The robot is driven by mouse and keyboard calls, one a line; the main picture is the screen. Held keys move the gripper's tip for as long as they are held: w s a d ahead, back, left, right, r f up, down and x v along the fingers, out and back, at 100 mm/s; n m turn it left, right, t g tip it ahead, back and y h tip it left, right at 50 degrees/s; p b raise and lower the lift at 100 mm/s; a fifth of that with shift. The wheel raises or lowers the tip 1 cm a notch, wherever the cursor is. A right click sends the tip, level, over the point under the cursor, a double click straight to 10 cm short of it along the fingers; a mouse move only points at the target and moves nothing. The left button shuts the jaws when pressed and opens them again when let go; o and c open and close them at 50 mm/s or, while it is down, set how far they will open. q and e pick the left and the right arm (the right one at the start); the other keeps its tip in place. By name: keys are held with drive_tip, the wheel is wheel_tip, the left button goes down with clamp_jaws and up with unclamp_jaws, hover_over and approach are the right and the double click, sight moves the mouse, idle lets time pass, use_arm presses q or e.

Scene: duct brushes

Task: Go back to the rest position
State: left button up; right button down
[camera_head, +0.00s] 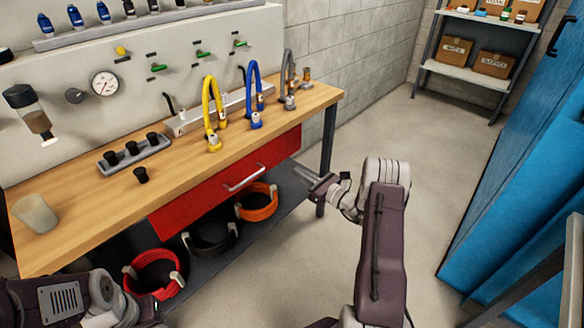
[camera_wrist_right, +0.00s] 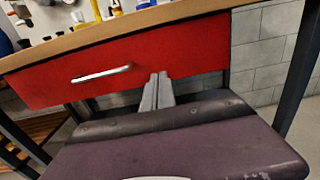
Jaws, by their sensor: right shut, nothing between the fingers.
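My right gripper (camera_head: 312,178) is at the right end of the workbench, just in front of the red drawer (camera_head: 226,184) and right of its silver handle (camera_head: 244,178). In the right wrist view its two fingers (camera_wrist_right: 157,92) lie together, shut and empty, pointing at the drawer front. The drawer handle (camera_wrist_right: 101,74) is left of the fingertips and apart from them. The drawer front sits under the wooden top; I cannot tell whether it is fully closed. Part of my left arm shows at the bottom left of the head view, but its gripper is out of view.
The workbench (camera_head: 180,165) carries yellow (camera_head: 209,112) and blue (camera_head: 254,95) looped hoses, a socket tray (camera_head: 135,155) and a cup (camera_head: 36,213). Coiled hoses lie on the lower shelf, including an orange one (camera_head: 256,202). A blue cabinet (camera_head: 520,170) stands right. The floor between is clear.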

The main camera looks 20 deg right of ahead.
drive_tip(key=s+a+r+n+g+y, duration=0.2)
drive_tip(key=a+r+n+g+y, duration=0.25)
drive_tip(key=a, duration=0.55)
drive_tip(key=s+a+r+n+g+y, duration=0.25)
drive_tip(key=a+r+n, duration=0.25)
drive_tip(key=a+r, duration=0.4)
drive_tip(key=s+a+f+n+g, duration=0.3)
drive_tip(key=s+a+n+g, duration=0.35)
drive_tip(key=s+a, duration=0.5)
drive_tip(key=s+d+f+n+g+h, duration=0.2)
drive_tip(key=s+f+n+g+h, duration=0.3)
drive_tip(key=s, duration=0.7)
drive_tip(key=s+d+f+n+t+h, duration=0.1)
drive_tip(key=s+d+f+n+h, duration=0.1)
drive_tip(key=d+f+n+h, duration=0.4)
drive_tip(key=s+d+f+n+t+h, duration=0.1)
drive_tip(key=s+d+n+h, duration=0.15)
drive_tip(key=d, duration=0.45)
wheel_tip(320, 180, up, 19)
drive_tip(key=w+d+n+t+p, duration=0.1)
drive_tip(key=w+p, duration=0.1)
drive_tip(key=p, duration=1.7)
drive_tip(key=shift+w+r+n+p, duration=0.15)
drive_tip(key=shift+w+n+p, duration=0.15)
drive_tip(key=shift+w+n, duration=0.05)
